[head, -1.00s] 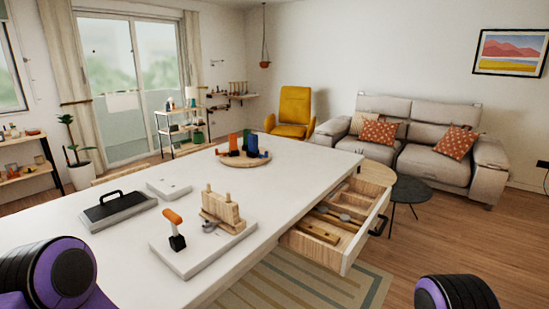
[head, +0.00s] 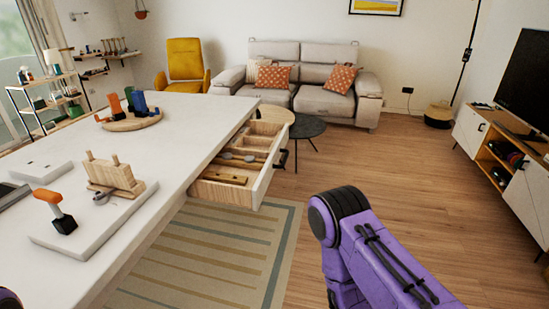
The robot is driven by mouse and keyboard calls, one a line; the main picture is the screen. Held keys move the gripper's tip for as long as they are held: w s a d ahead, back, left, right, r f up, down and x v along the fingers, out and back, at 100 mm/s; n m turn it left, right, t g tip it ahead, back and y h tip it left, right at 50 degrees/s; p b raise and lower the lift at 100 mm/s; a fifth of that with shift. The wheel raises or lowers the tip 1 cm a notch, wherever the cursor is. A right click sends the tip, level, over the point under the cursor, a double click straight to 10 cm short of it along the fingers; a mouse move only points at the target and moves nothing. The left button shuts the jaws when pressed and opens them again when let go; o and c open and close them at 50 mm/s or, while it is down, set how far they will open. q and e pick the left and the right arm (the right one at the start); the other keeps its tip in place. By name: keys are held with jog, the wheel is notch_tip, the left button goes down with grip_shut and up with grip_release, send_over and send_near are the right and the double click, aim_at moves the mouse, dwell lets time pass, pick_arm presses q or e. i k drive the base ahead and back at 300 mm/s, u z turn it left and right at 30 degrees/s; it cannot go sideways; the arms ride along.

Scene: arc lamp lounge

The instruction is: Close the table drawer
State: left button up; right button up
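The white table (head: 170,175) fills the left of the head view. Its drawer (head: 262,188) stands pulled out from the table's right side, with a white front and a dark handle (head: 283,158). Wooden compartments and several utensils show inside it. My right arm is in view at the lower right, its purple links over the floor and apart from the drawer, but its gripper is out of the frame. Only a sliver of my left arm shows at the bottom left corner, and its gripper is not in view.
On the table are a board (head: 85,215) with a wooden block and an orange-handled tool, and a round tray (head: 130,122). Beyond the drawer stand a dark round table (head: 307,127) and a sofa (head: 300,80). Wooden floor (head: 410,165) is clear to the right.

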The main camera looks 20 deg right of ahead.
aim_at(233, 181)
jog(key=u, duration=0.15)
jog(key=k, duration=0.35)
jog(key=z, duration=1.5)
jog(key=i, duration=0.8)
jog(key=u, duration=1.1)
jog(key=i, duration=0.6)
jog(key=u, duration=0.65)
